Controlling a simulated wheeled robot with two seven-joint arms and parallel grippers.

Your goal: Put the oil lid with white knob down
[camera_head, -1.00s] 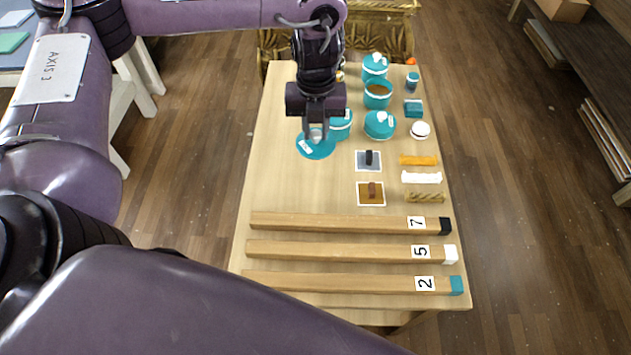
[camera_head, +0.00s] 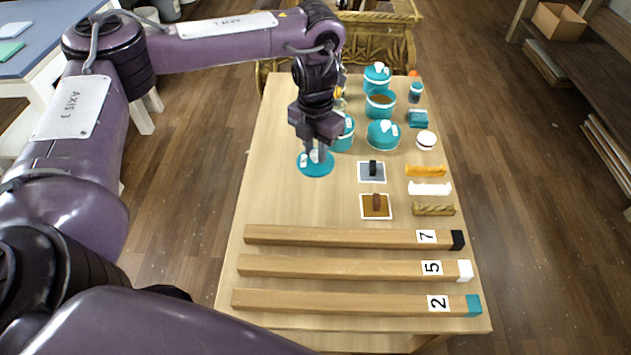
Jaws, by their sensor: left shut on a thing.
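The oil lid with white knob (camera_head: 316,170) is a flat teal disc at the left part of the wooden table. My left gripper (camera_head: 315,155) comes down over it from above and is shut on its white knob. I cannot tell whether the lid touches the table top or hangs just above it. My right gripper is not in view.
A teal pot (camera_head: 343,136) stands just right behind the lid. An open teal pot with brown contents (camera_head: 379,102), a lidded teal pot (camera_head: 376,76) and another teal pot (camera_head: 383,134) stand further right. Numbered wooden bars (camera_head: 340,238) lie in front. The table's left side (camera_head: 265,190) is clear.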

